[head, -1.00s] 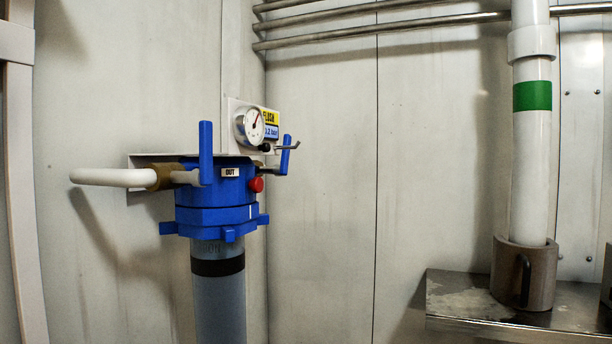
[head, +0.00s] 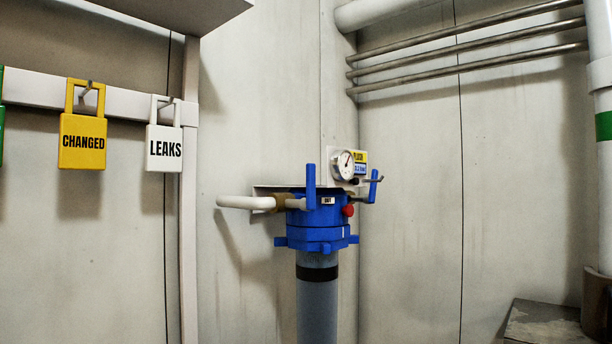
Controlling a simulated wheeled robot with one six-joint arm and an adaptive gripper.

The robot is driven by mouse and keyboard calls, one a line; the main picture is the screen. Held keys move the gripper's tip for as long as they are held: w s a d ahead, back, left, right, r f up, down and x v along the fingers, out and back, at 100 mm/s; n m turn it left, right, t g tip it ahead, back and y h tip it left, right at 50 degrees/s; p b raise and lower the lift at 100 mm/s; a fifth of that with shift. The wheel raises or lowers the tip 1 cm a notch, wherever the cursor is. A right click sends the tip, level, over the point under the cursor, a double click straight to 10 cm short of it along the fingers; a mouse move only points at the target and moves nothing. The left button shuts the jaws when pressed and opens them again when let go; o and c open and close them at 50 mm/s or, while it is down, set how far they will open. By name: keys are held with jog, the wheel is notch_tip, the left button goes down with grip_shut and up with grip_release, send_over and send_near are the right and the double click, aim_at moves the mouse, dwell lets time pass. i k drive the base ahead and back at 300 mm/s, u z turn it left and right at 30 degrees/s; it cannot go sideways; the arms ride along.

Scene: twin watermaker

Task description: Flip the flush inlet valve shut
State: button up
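The blue flush filter housing (head: 318,222) stands on a grey cylinder (head: 317,310) in the corner. A blue lever (head: 311,186) stands upright at its left, by a white pipe (head: 245,202) with a brass fitting (head: 284,203). A second blue lever (head: 373,186), leaning slightly right, stands at the right side. A small white tag (head: 328,200) on the housing reads "OUT". No inlet marking is legible, so I cannot tell for sure which lever is the inlet valve. My gripper is not in view.
A gauge (head: 345,165) and yellow-blue flush sign (head: 359,162) sit behind the housing. A red knob (head: 348,210) is on its right. Yellow "CHANGED" (head: 83,138) and white "LEAKS" (head: 164,148) tags hang at left. A metal ledge (head: 540,322) is at lower right.

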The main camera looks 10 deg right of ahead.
aim_at(368, 199)
jog(key=u, duration=0.1)
jog(key=k, duration=2)
jog(key=z, duration=0.5)
jog(key=i, duration=1.65)
